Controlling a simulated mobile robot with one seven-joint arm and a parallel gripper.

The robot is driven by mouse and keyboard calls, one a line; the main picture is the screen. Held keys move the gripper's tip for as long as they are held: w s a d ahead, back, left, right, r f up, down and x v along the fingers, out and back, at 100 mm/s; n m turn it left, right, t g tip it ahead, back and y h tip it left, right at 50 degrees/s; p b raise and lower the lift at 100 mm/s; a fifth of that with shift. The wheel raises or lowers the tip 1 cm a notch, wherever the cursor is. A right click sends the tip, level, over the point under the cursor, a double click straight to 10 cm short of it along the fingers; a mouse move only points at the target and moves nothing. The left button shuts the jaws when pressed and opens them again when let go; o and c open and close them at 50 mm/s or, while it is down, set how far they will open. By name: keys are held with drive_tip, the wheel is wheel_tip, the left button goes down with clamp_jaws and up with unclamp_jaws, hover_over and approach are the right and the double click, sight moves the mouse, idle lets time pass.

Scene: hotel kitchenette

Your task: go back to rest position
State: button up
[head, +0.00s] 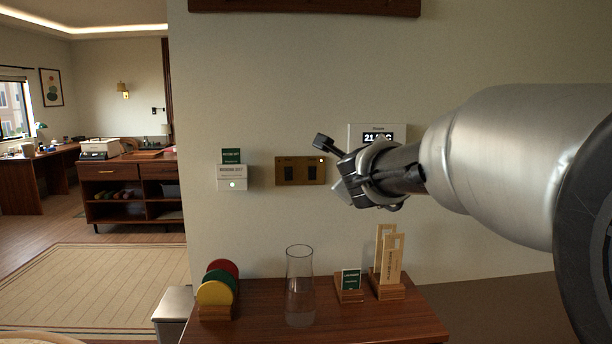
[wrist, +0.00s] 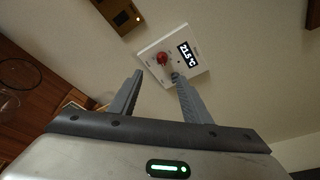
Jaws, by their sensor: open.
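My gripper (head: 335,160) is at the end of my arm, which reaches in from the right in the head view. It is in front of the wall, above the small wooden table. In the wrist view my gripper (wrist: 155,84) has its two fingers apart with nothing held between them. A white thermostat (wrist: 176,56) with a lit display and a red knob (wrist: 162,58) is on the wall beyond the fingertips. In the head view the thermostat (head: 361,130) is partly hidden behind my gripper and arm.
A brass switch plate (head: 300,171) and a card holder (head: 232,178) are on the wall. The wooden table (head: 262,318) below bears a glass vase (head: 299,285), coloured discs (head: 217,284), a green card (head: 351,279) and wooden tags (head: 389,262). Open floor with a rug (head: 90,285) lies left.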

drive_tip(key=s+a+f+n+g+y, duration=0.25)
drive_tip(key=s+a+f+n, duration=0.2)
drive_tip(key=s+n, duration=0.4)
drive_tip(key=s+a+f+n+g+y, duration=0.1)
drive_tip(key=s+a+f+n+y, duration=0.3)
drive_tip(key=s+n, duration=0.45)
drive_tip(key=s+d+f+n+g+h, duration=0.1)
drive_tip(key=s+d+f+n+g, duration=0.15)
drive_tip(key=s+f+n, duration=0.45)
drive_tip(key=s+d+f+n+g+h, duration=0.1)
drive_tip(key=s+f+n+g, duration=0.3)
drive_tip(key=s, duration=0.5)
wheel_tip(320, 180, up, 22)
drive_tip(key=s+d+p, duration=0.1)
drive_tip(key=s+p, duration=0.1)
drive_tip(key=p, duration=2.1)
drive_tip(key=shift+s+d+n+h, duration=0.2)
drive_tip(key=shift+d+n+h, duration=0.1)
drive_tip(key=shift+h, duration=0.15)
drive_tip(key=shift+f, duration=0.15)
